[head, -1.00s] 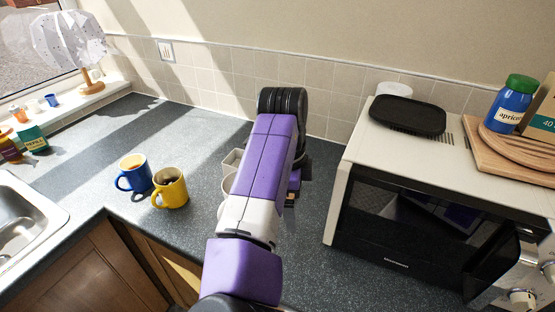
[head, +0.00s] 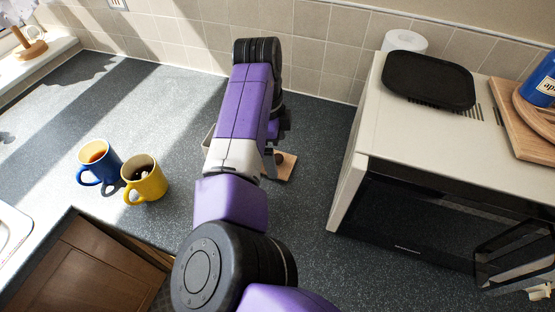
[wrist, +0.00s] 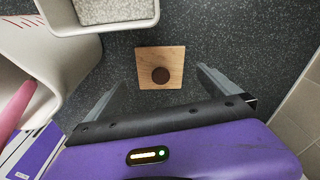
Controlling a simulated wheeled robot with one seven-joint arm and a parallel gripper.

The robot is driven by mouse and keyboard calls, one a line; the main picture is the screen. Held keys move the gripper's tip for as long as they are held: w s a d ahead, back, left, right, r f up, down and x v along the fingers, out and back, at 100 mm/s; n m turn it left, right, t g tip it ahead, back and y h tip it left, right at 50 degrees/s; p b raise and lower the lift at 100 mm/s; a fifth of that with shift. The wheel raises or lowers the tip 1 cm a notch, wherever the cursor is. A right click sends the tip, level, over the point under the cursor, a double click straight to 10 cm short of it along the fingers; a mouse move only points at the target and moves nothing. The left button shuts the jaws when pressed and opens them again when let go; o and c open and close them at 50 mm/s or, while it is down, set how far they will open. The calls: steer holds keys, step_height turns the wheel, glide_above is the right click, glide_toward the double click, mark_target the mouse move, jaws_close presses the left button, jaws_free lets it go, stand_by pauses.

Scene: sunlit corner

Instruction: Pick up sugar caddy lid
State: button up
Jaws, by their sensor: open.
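The lid, a square of light wood with a round dark brown knob, lies on the dark counter in the wrist view (wrist: 174,53). In the head view the wooden square (head: 287,168) shows partly, behind my arm. My gripper (wrist: 158,77) is open and empty, with one finger on each side of the lid in the wrist view. Its height above the lid is hard to tell. A white open-topped container (wrist: 98,17) stands just beyond the lid, with speckled grey inside; I cannot tell if it is the caddy.
Another white container (wrist: 62,62) with a pink item stands at the left of the wrist view. A blue mug (head: 98,160) and a yellow mug (head: 146,182) stand left of my arm. A microwave (head: 420,215) bearing a black tray (head: 428,80) stands right. Counter between is clear.

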mark_target(278, 158)
steer(key=shift+d+f, duration=0.15)
steer(key=shift+f, duration=0.7)
steer(key=shift+d+f, duration=0.15)
steer(key=shift+f, duration=0.7)
steer(key=c, duration=1.3)
steer(key=shift+r, duration=0.1)
